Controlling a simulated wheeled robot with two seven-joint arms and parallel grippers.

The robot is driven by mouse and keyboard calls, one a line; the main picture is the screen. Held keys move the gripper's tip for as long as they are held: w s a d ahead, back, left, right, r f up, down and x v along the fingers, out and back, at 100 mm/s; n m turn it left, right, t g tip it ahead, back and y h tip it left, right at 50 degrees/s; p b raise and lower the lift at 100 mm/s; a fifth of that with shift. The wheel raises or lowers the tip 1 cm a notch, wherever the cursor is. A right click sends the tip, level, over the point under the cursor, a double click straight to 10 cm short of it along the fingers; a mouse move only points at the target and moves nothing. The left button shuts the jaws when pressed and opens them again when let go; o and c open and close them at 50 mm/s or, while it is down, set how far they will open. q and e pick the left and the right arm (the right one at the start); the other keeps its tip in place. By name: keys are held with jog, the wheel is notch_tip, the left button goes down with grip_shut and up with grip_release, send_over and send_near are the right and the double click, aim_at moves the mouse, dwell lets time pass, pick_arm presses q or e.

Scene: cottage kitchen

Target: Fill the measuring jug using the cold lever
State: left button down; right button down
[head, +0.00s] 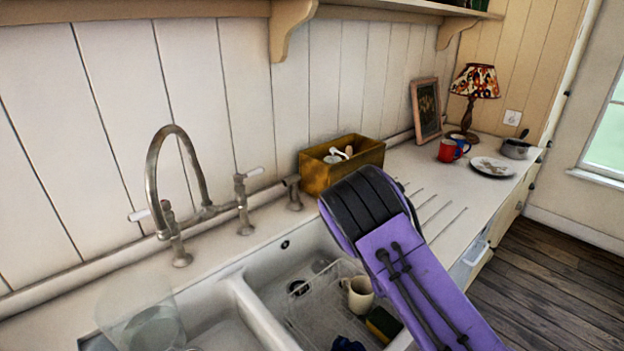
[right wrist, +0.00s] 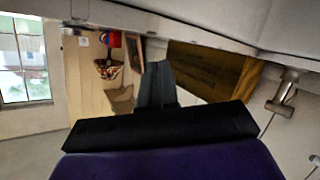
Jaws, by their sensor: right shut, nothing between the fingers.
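A metal bridge tap (head: 170,170) with a tall curved spout stands behind the double sink. It has two white-handled levers, a left lever (head: 140,215) and a right lever (head: 254,172); I cannot tell which is cold. A clear, see-through vessel, apparently the measuring jug (head: 135,305), shows at the lower left by the left basin. My right arm reaches in from the lower right, hiding its gripper in the head view. In the right wrist view my right gripper (right wrist: 157,75) is shut and empty, close to the wooden box. My left gripper is out of view.
The wooden box (head: 318,178) holding utensils stands on the counter right of the tap. A wire rack (head: 305,318) and cream mug (head: 358,294) sit in the right basin. Red mug (head: 447,151), plate (head: 492,167), pan (head: 516,150) and lamp (head: 475,82) stand farther right.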

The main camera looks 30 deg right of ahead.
aim_at(151, 330)
jog(key=s+d+f+m+g, duration=0.1)
jog(key=s+d+g, duration=0.2)
jog(key=s, duration=0.5)
jog(key=s+d+f+m+g+h, duration=0.1)
jog(key=s+d+g, duration=0.3)
jog(key=s, duration=0.4)
jog(key=s+d+f+m+g, duration=0.1)
jog(key=s+d+g, duration=0.2)
jog(key=s, duration=0.5)
jog(key=s+a+f+n+y, duration=0.1)
jog(key=s+a+f+y, duration=0.1)
jog(key=s+a+f, duration=0.55)
jog(key=s+a+f+n+y, duration=0.1)
jog(key=s+a+f+y, duration=0.1)
jog(key=s+a+f, duration=0.5)
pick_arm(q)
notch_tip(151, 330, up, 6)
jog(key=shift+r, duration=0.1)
pick_arm(e)
jog(key=w+a+f+t+y, duration=0.1)
jog(key=w+a, duration=0.3)
jog(key=a, duration=0.5)
jog(key=w+a+f+t+y, duration=0.2)
jog(key=w+a+y, duration=0.1)
jog(key=a, duration=0.6)
jog(key=shift+w+a+f, duration=0.4)
jog(key=shift+w, duration=0.2)
